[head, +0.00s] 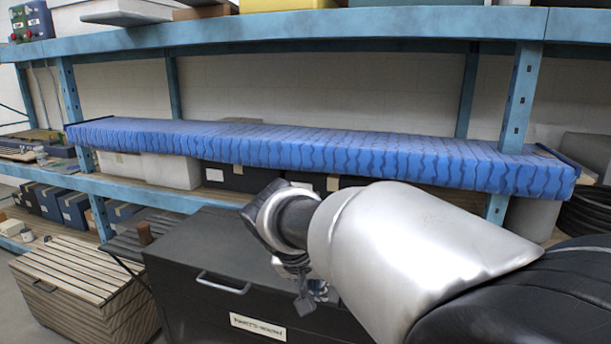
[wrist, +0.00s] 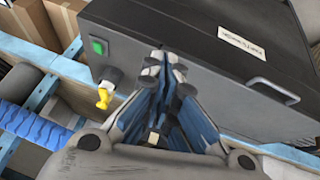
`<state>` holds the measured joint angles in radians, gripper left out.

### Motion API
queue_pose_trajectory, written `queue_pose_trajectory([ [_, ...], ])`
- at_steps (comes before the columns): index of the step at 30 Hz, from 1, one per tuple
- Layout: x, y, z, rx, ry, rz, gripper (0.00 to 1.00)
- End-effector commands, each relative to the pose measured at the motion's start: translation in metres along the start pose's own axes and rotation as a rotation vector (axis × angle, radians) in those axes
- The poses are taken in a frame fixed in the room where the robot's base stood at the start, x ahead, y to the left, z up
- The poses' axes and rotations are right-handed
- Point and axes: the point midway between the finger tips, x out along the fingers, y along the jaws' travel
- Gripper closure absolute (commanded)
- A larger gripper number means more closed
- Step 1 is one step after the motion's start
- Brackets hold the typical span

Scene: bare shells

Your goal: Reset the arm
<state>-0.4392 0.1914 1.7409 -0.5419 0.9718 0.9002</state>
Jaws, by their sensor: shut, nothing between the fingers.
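My gripper (wrist: 165,75) shows in the wrist view, its fingers together at the tips with nothing between them. It points toward a dark grey box (wrist: 205,30) with a metal handle and a white label. In the head view my silver arm reaches in from the lower right. Its end is in front of the same dark box (head: 210,262), and the fingers are mostly hidden there.
A long blue wavy-patterned shelf (head: 300,150) spans the blue rack behind my arm. A wooden slatted crate (head: 75,285) stands at lower left. Black coiled hoses (head: 588,210) lie at right.

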Motion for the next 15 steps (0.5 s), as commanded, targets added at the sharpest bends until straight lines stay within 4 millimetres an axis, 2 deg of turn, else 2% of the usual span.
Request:
queue_pose_trajectory([
  [1, -0.013, 0.03, 0.012, 0.0, -0.019, -0.014, 1.0],
  [6, -0.043, 0.102, 0.07, -0.04, -0.078, -0.077, 1.0],
  [10, -0.059, 0.141, 0.124, -0.07, -0.098, -0.135, 1.0],
  [15, -0.068, 0.166, 0.191, -0.106, -0.095, -0.208, 1.0],
])
